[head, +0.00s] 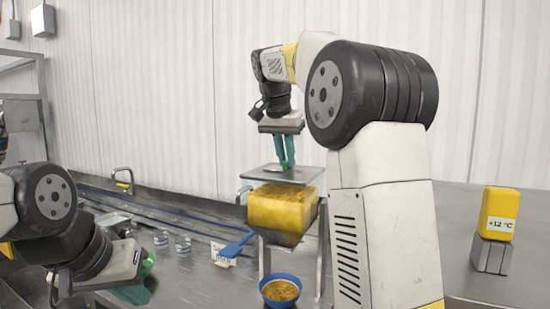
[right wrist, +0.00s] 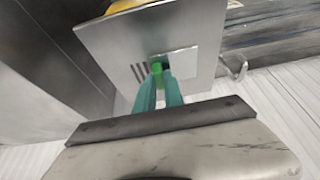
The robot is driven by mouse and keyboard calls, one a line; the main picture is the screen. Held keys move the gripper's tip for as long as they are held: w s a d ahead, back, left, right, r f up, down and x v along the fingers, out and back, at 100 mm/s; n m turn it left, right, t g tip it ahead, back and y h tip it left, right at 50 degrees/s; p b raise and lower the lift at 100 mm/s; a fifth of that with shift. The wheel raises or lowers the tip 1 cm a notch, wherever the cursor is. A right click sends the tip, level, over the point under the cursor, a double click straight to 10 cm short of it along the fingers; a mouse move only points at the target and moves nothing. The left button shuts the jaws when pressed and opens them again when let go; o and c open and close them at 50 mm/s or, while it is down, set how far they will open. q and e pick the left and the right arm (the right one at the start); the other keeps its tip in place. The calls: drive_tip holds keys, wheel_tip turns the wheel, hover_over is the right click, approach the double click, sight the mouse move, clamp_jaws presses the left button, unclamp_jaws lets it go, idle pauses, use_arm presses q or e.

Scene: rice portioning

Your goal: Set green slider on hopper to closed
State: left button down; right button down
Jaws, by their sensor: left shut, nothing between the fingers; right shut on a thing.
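The hopper (head: 283,207) stands right of centre in the head view, a yellow, grain-filled body under a flat metal top plate (head: 262,173). The plate also shows in the right wrist view (right wrist: 205,30). The small green slider (right wrist: 157,68) sits at a slot in the plate, next to several dark marks. My right gripper (head: 285,163) points down over the plate with its teal fingers shut on the slider; its fingers (right wrist: 159,80) partly hide it. My left gripper (head: 146,272) is at the lower left, shut and empty, away from the hopper.
A blue bowl of grain (head: 281,279) stands below the hopper. A blue scoop (head: 235,247) lies beside it, near a small white card (head: 222,254) and several clear cups (head: 183,244). A yellow +12 °C display (head: 499,210) stands at the right.

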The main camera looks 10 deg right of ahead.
drive_tip(key=s+d, duration=0.2)
drive_tip(key=d, duration=0.1)
drive_tip(key=shift+s+d, duration=0.25)
drive_tip(key=shift+d, duration=0.05)
drive_tip(key=c, duration=1.4)
unclamp_jaws()
drive_tip(key=shift+c, duration=0.2)
drive_tip(key=shift+r, duration=0.1)
drive_tip(key=shift+s+a+r, duration=0.1)
drive_tip(key=shift+r, duration=0.15)
drive_tip(key=v, duration=0.7)
